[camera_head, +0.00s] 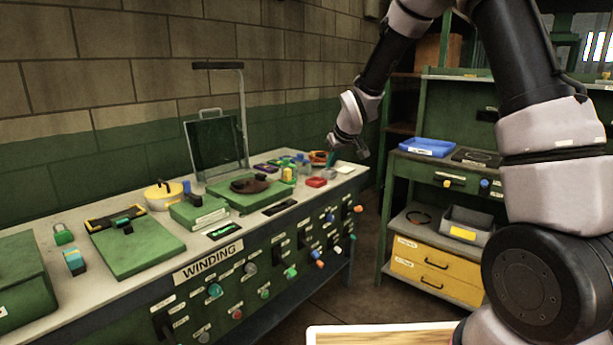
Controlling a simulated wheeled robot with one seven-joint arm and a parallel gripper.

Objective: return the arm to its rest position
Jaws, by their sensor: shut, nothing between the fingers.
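My arm rises from the lower right of the head view, arches over the top and comes down toward the middle. My gripper (348,150) hangs at the arm's end, over or near the far right end of the winding bench (130,262). It is small in the view; its fingers look closed with nothing held. I cannot tell exactly how high it is above the bench top. It appears apart from the bench items to its left and below.
A green workstation with a blue tray (428,146) and yellow drawers (437,272) stands right. Floor shows between them.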

